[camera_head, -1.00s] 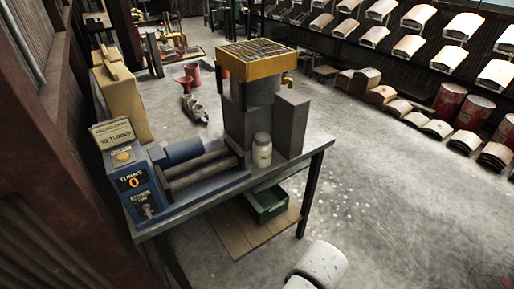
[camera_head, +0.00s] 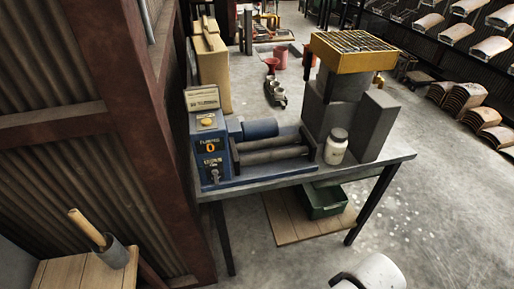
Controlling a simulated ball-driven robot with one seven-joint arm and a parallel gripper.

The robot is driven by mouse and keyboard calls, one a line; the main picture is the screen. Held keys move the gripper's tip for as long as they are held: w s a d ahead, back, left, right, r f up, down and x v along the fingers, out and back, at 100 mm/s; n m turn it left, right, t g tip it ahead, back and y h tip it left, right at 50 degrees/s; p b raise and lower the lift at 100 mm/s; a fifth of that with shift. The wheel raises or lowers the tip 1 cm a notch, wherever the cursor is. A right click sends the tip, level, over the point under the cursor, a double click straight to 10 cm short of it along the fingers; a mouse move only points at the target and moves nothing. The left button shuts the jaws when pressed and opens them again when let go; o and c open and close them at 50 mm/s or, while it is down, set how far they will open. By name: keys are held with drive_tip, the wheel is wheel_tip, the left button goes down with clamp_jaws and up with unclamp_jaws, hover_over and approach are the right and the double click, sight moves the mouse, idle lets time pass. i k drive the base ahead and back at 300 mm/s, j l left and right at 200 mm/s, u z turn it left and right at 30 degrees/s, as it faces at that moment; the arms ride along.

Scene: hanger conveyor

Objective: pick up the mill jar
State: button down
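The mill jar (camera_head: 336,147) is a small pale jar with a dark grey lid. It stands upright on the grey workbench (camera_head: 270,181), just right of the blue roller machine (camera_head: 255,152) and in front of the dark grey block stand (camera_head: 368,125). A white rounded part of my arm (camera_head: 374,272) shows at the bottom edge, below and apart from the bench. My gripper's fingers are not visible in this view.
A yellow-framed grated tray (camera_head: 347,50) tops the grey stand behind the jar. A green bin (camera_head: 325,201) sits on the low shelf. A stool with a mortar-like pot (camera_head: 112,253) stands at lower left.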

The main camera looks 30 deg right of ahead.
sight(333, 153)
drive_tip(key=i+j+z, duration=0.15)
drive_tip(key=z, duration=0.25)
drive_tip(key=i+j+z, duration=0.1)
drive_tip(key=j+z, duration=0.3)
drive_tip(key=i+j+z, duration=0.1)
drive_tip(key=j+z, duration=0.15)
drive_tip(key=z, duration=0.15)
